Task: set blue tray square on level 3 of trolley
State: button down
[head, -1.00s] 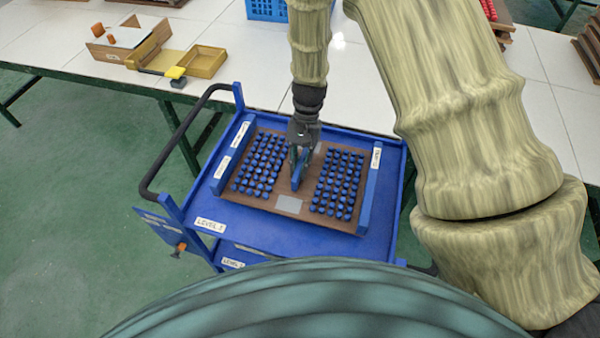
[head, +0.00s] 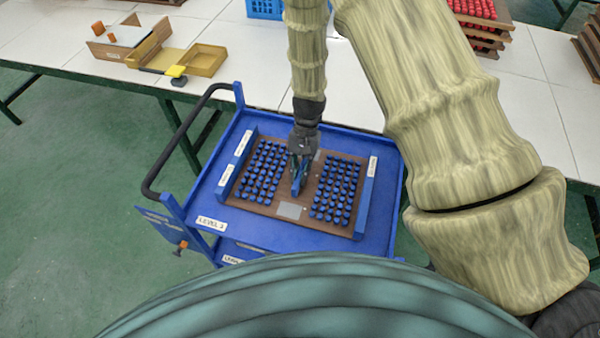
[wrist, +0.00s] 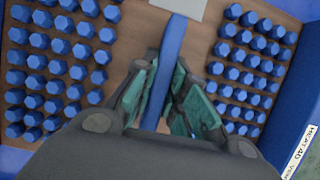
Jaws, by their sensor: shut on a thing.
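The blue tray is a brown board (head: 264,205) with two blocks of blue pegs and a blue bar-like handle (wrist: 172,45) down its middle. It sits over the top shelf of the blue trolley (head: 290,236), the shelf labelled level 3, between blue side rails. The tray looks roughly in line with the rails; whether it touches the shelf cannot be told. My gripper (head: 299,168) is above the tray's middle, shut on the handle. In the wrist view the gripper's fingers (wrist: 166,100) stand on both sides of the handle.
The trolley's dark push handle (head: 165,150) is at the left. A white-tiled table (head: 350,80) runs behind it. On it are a wooden box (head: 130,40), a blue crate (head: 264,8) and stacked trays with red pieces (head: 478,10). Green floor lies open at left.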

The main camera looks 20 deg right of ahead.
jog(key=c, duration=1.4)
grip_release()
jog(key=shift+c, duration=0.2)
jog(key=b+v, duration=0.4)
jog(key=v, duration=0.8)
jog(key=shift+r, duration=0.15)
